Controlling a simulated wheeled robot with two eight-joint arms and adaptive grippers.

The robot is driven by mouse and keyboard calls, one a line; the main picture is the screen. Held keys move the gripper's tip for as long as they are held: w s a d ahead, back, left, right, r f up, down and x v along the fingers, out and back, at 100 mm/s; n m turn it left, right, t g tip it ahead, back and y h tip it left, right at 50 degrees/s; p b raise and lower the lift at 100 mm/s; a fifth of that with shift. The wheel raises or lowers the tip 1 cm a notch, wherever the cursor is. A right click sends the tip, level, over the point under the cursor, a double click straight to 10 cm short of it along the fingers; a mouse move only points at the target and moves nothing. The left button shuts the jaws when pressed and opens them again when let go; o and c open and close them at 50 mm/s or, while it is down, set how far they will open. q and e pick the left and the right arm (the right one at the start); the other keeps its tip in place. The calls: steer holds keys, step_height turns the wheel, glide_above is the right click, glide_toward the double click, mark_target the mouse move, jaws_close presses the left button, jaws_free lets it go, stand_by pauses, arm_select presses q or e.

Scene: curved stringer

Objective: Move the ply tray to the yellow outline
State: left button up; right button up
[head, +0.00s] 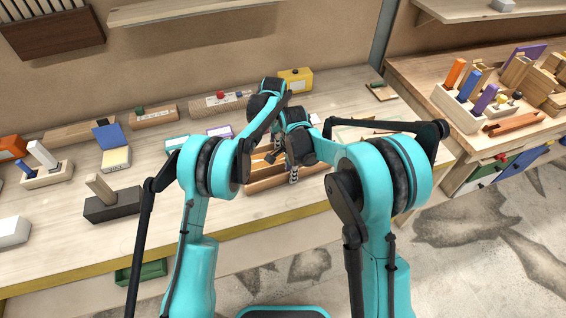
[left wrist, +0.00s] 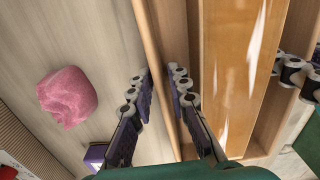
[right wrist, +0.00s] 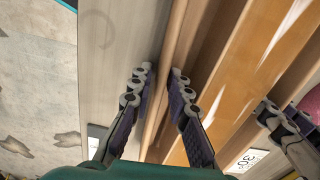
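The ply tray (head: 262,185) is a long wooden tray near the front edge of the bench, with a glossy orange-brown panel (left wrist: 236,60) inside. My arms hide much of it in the head view. My left gripper (head: 276,143) is at the tray's far long wall; in the left wrist view its fingers (left wrist: 160,72) close on either side of that wall. My right gripper (head: 294,176) is at the near long wall; in the right wrist view its fingers (right wrist: 162,70) close on either side of it. I cannot make out a yellow outline.
A pink lump (left wrist: 67,96) lies beyond the tray. A black block with a wooden peg (head: 112,204) and other wooden blocks stand to the left. A yellow box (head: 296,80) stands at the back. A second bench (head: 420,92) stands at the right.

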arm_select(q)
jaws_close()
arm_select(e)
jaws_close()
arm_select(q)
steer(key=shift+r, duration=0.1)
arm_select(e)
steer(key=shift+r, duration=0.1)
